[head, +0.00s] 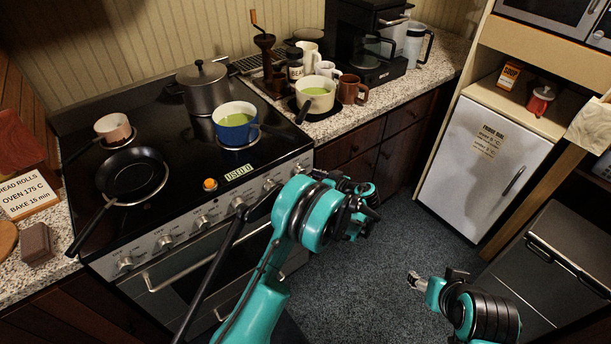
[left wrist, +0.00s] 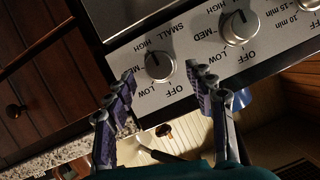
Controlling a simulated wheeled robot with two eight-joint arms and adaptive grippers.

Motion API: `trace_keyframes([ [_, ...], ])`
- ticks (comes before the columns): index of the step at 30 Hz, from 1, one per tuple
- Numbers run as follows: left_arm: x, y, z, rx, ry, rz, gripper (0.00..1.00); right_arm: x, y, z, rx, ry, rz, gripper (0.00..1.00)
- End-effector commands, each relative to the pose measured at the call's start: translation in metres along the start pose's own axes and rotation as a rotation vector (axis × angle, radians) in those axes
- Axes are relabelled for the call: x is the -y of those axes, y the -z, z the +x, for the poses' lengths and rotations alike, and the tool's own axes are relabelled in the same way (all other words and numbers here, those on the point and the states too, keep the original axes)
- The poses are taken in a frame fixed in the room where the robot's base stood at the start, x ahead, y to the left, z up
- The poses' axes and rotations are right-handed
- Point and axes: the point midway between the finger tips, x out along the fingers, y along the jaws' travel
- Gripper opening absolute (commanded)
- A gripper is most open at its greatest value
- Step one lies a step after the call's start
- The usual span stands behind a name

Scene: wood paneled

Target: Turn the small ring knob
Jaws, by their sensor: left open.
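The small ring knob (left wrist: 159,66) is a round, dark-faced knob with a pale rim in the left wrist view. SMALL, HIGH, MED, LOW and OFF are printed around it. In the head view it appears at the right end of the stove's control panel (head: 298,168), beside my left arm. My left gripper (left wrist: 160,76) is open, one fingertip on each side of the knob in the picture; contact is not clear. It also shows in the head view (head: 362,208), partly hidden by its own wrist. My right gripper (head: 415,281) is over the floor, away from the stove; its jaws are too small to judge.
A second knob (left wrist: 238,27) sits close beside the small one. The cooktop holds a blue pot (head: 237,130), a lidded grey pot (head: 204,90), and a black pan (head: 132,172). The oven handle (head: 200,262) sticks out below the knobs. The floor (head: 370,270) is clear.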

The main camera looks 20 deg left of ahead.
Motion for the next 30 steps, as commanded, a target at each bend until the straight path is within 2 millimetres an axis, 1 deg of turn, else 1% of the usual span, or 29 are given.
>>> trace_keyframes([
  [1,0.000,-0.002,0.009,0.000,0.001,-0.001,0.55,0.000,-0.003,0.004,0.000,0.000,0.000,0.60],
  [3,0.000,-0.002,0.019,0.001,0.001,0.000,0.55,0.000,-0.004,0.006,0.000,0.000,0.000,0.60],
  [6,-0.001,-0.001,0.027,0.001,-0.001,0.001,0.55,0.000,-0.005,0.008,0.000,0.000,0.000,0.60],
  [10,-0.001,0.000,0.032,0.001,-0.002,0.002,0.55,0.000,-0.006,0.008,0.000,0.000,0.000,0.60],
  [16,0.000,0.000,0.032,0.001,-0.002,0.002,0.55,0.000,-0.005,0.008,0.000,0.000,0.000,0.60],
  [17,0.000,0.000,0.032,0.001,-0.002,0.002,0.50,0.000,-0.005,0.008,0.000,0.000,0.000,0.60],
  [18,0.000,0.000,0.032,0.001,-0.002,0.002,0.39,0.000,-0.005,0.008,0.000,0.000,0.000,0.60],
  [20,0.000,0.000,0.032,0.001,-0.002,0.002,0.23,0.000,-0.005,0.008,0.000,0.000,0.000,0.60],
  [21,0.000,0.000,0.032,0.001,-0.002,0.002,0.13,0.000,-0.005,0.008,0.000,0.000,0.000,0.60],
  [22,0.000,0.000,0.032,0.001,-0.002,0.002,0.05,0.000,-0.005,0.008,0.000,0.000,0.000,0.60],
  [30,-0.001,0.000,0.032,0.001,0.003,0.011,0.05,0.000,-0.006,0.009,0.000,0.000,0.000,0.60],
])
